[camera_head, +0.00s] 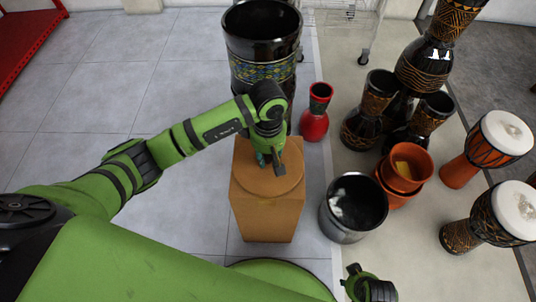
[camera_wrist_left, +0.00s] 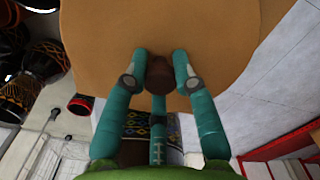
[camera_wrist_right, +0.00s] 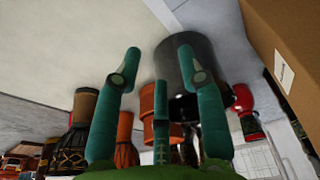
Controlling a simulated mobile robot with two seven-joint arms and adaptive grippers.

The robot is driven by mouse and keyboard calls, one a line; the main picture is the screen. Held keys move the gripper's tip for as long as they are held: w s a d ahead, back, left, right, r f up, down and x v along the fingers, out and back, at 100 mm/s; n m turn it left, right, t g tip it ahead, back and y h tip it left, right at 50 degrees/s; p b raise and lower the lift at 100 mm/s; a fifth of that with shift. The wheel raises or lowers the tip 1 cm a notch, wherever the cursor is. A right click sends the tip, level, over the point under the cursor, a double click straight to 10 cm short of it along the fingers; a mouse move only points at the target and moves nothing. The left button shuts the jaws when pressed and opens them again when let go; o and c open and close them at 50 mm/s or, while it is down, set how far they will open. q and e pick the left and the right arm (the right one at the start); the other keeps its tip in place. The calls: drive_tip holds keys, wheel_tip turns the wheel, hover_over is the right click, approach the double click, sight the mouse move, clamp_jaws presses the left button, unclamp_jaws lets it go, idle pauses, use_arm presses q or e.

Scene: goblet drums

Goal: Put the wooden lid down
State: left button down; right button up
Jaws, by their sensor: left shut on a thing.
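The round wooden lid (camera_head: 262,182) is flat over the top of a cardboard box (camera_head: 266,219) in the head view. I cannot tell whether it touches the box top. My left gripper (camera_head: 268,162) is above the lid, pointing down. In the left wrist view, the lid (camera_wrist_left: 160,25) fills the top, and my left gripper (camera_wrist_left: 160,72) is shut on its dark brown knob (camera_wrist_left: 160,75). My right gripper (camera_wrist_right: 155,65) is open and empty in the right wrist view, away from the lid. Its wrist shows at the bottom of the head view.
A tall black drum (camera_head: 262,30) stands behind the box. Orange pots (camera_head: 404,167) and several goblet drums (camera_head: 487,142) are farther right. The tiled floor left of the box is clear.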

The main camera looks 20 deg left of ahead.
use_arm(q)
drive_tip(key=c, duration=1)
unclamp_jaws()
use_arm(e)
drive_tip(key=shift+w+r, duration=0.1)
drive_tip(key=shift+r, duration=0.05)
use_arm(q)
wheel_tip(320, 180, up, 3)
drive_tip(key=shift+w+r+p, duration=0.1)
drive_tip(key=shift+r+p, duration=0.1)
drive_tip(key=shift+p, duration=0.3)
wheel_tip(320, 180, up, 9)
drive_tip(key=shift+p, duration=0.4)
use_arm(e)
drive_tip(key=shift+s+d+f, duration=0.1)
drive_tip(key=shift+s+f, duration=0.05)
drive_tip(key=shift+f, duration=0.5)
drive_tip(key=shift+s+d+f, duration=0.1)
drive_tip(key=shift+s+f, duration=0.05)
drive_tip(key=shift+f, duration=0.5)
use_arm(q)
drive_tip(key=shift+f, duration=0.1)
